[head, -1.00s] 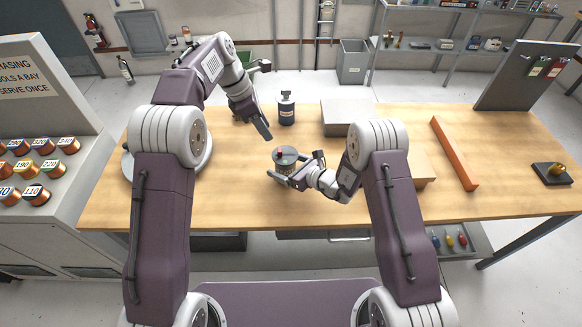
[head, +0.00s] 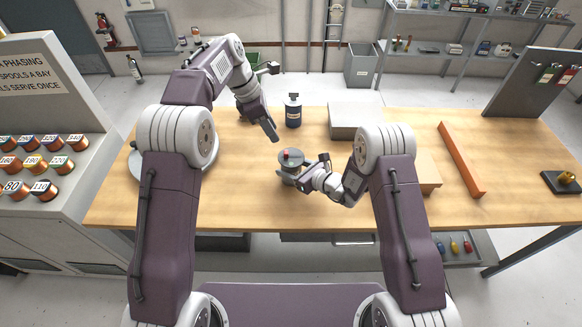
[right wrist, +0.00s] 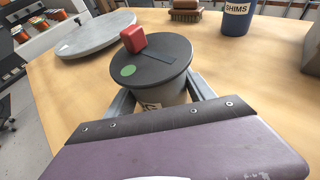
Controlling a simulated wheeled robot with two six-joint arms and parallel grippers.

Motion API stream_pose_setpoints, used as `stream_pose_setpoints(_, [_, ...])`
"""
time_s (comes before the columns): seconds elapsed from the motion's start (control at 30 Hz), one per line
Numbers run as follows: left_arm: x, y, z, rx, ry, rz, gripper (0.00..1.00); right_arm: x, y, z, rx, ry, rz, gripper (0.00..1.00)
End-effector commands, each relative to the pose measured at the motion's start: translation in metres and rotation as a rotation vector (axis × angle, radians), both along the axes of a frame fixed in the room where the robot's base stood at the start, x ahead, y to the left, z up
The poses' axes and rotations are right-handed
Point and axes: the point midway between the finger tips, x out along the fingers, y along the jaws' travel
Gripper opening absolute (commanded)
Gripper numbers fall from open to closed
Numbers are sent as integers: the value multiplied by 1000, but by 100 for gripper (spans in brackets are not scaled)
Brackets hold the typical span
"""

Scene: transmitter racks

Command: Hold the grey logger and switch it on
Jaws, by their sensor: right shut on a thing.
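The grey logger (head: 290,168) is a short round can with a dark lid, near the middle of the table. In the right wrist view its lid (right wrist: 152,62) carries a red block-shaped switch (right wrist: 133,39), a green dot and a dark strip. My right gripper (head: 299,182) is shut on the logger's body from the right; its fingers (right wrist: 160,98) show on both sides below the lid. I cannot tell whether the logger touches the table. My left gripper (head: 271,130) hangs above and behind the logger, apart from it, pointing down; its finger gap is not clear.
A dark blue bottle labelled SHIMS (right wrist: 236,14) stands behind the logger. A round grey plate (right wrist: 95,34) lies to the left and a brush (right wrist: 185,10) lies farther back. A grey box (head: 355,120) and an orange bar (head: 461,160) are to the right. The front table is clear.

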Motion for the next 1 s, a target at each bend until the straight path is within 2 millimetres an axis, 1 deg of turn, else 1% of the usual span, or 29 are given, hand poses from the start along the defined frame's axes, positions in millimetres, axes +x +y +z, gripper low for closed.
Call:
stream_pose_setpoints(0.03, [0,0,0,0,-2,-6,20,0,0,0,1,-1,0,5])
stream_pose_setpoints(0.07, [0,0,0,1,-5,-19,11,0,0,0,1,-1,0,5])
stream_pose_setpoints(0.1, [-3,-1,0,-1,-8,-53,0,0,0,0,1,-1,0,5])
stream_pose_setpoints(0.17, [-9,-8,5,-31,-13,-142,0,0,0,0,1,-1,0,5])
stream_pose_setpoints(0.2, [-15,-17,11,-71,-22,-222,0,0,0,0,1,-1,0,5])
stream_pose_setpoints(0.23, [-18,-23,12,-114,-25,-283,0,0,0,0,1,-1,0,5])
stream_pose_setpoints(0.27, [-20,-22,13,-165,-27,-331,0,0,0,0,1,-1,0,5])
stream_pose_setpoints(0.33, [-16,-3,9,-306,-43,-395,0,0,0,0,1,-1,0,5])
stream_pose_setpoints(0.37, [-12,10,7,-358,-54,-398,0,0,0,0,1,-1,0,5])
stream_pose_setpoints(0.43, [-4,42,1,-445,-74,-358,0,0,0,1,0,-1,0,5])
stream_pose_setpoints(0.5, [2,71,-9,-481,-75,-282,0,0,0,1,1,-2,0,5])
stream_pose_setpoints(0.6, [4,100,-22,-489,-68,-216,0,0,0,0,1,-1,0,5])
stream_pose_setpoints(0.67, [4,109,-24,-489,-67,-197,0,0,0,0,0,0,0,5])
stream_pose_setpoints(0.73, [4,113,-25,-488,-68,-188,0,0,0,0,0,0,0,5])
stream_pose_setpoints(1.0, [4,112,-25,-486,-67,-187,0,0,0,0,1,-1,0,5])
